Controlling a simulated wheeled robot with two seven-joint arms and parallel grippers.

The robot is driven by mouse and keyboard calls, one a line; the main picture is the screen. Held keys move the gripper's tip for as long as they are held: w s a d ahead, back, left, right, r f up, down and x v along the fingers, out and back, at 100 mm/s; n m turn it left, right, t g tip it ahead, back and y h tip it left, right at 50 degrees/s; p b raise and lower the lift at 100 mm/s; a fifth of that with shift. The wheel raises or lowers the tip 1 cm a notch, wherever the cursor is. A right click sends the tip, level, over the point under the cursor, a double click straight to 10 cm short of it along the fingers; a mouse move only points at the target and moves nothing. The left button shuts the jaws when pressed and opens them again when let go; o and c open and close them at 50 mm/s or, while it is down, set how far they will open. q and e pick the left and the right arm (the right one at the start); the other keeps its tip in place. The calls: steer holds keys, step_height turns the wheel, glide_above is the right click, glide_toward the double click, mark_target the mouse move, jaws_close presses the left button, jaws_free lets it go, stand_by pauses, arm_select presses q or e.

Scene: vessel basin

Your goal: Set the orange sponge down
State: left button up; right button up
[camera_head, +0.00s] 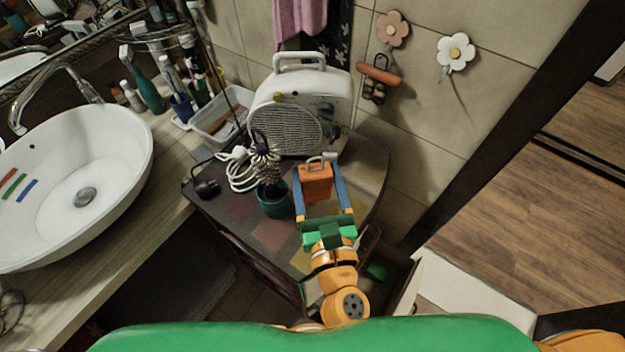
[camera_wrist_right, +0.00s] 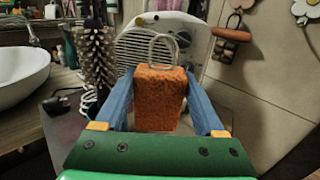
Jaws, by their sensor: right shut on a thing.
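The orange sponge (camera_head: 316,182) is a block with a pale loop on top. It is between the blue fingers of my right gripper (camera_head: 322,187), which is shut on it over the dark cabinet top (camera_head: 272,236). In the right wrist view the sponge (camera_wrist_right: 160,98) stands upright between the fingertips (camera_wrist_right: 160,100). I cannot tell whether its underside touches the cabinet top. My left gripper is not in view.
A white heater (camera_head: 300,108) stands behind the sponge. A dark green pot with a brush (camera_head: 274,200) is just left of the gripper. A white cable (camera_head: 240,172) and a black mouse-like object (camera_head: 206,188) lie farther left. The white basin (camera_head: 110,190) is at left.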

mark_target(316, 177)
steer(key=w+f+b, duration=0.1)
steer(key=f+b, duration=0.1)
steer(key=f, duration=0.1)
steer(key=w+f+b, duration=0.1)
steer(key=f+b, duration=0.1)
steer(key=f, duration=0.1)
steer(key=w+f+b, duration=0.1)
steer(key=f+b, duration=0.1)
steer(key=shift+w+d+f+b, duration=0.1)
steer(key=shift+w+f+b, duration=0.25)
steer(key=shift+f, duration=0.05)
steer(key=shift+r+p, duration=0.35)
steer(key=shift+p, duration=0.05)
steer(key=o, duration=0.9)
steer(key=shift+f, duration=0.15)
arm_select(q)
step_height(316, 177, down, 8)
arm_select(e)
steer(key=o, duration=0.4)
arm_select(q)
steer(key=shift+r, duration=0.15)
